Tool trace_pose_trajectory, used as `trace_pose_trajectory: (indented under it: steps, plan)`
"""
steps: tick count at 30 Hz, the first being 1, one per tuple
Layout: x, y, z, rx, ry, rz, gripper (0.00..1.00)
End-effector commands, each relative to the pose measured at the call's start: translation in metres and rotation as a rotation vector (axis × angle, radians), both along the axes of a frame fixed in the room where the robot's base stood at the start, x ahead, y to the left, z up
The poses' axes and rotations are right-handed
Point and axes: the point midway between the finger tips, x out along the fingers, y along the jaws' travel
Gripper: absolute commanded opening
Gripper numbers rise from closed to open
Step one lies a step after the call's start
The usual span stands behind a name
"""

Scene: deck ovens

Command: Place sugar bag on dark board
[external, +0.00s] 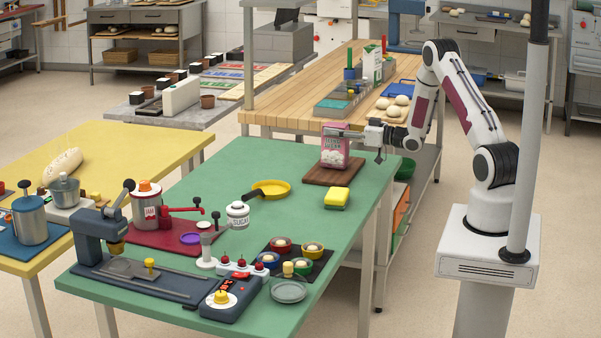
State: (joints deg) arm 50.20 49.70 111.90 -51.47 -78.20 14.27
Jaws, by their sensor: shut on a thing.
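The pink sugar bag (335,154) is upright at the far right part of the green table. It stands on or just above the dark brown board (318,176); I cannot tell whether its base touches. The board lies flat, and its front and side edges show around the bag. My gripper (345,134) reaches in from the right and is shut on the upper part of the bag. The fingertips are small and partly merged with the bag's print in this view.
A yellow sponge block (336,198) lies just in front of the board. Small bowls on a black mat (318,266) are nearer the front. The green table (350,228) has clear room at its right edge.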

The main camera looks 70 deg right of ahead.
Motion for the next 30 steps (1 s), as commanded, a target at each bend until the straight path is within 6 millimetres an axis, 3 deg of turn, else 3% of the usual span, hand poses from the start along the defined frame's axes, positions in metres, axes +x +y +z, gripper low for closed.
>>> trace_pose_trajectory:
  steps: [17,18,19,30]
  plan:
    - [0.0004,-0.0004,-0.0028,-0.003,-0.006,0.0,0.0]
    - [0.0,0.0001,-0.0054,0.0,0.0,0.0,0.49]
    - [0.0,0.0002,-0.0054,0.0,0.0,0.0,0.55]
    - [0.0,0.0002,-0.0049,0.0,0.0,0.0,0.55]
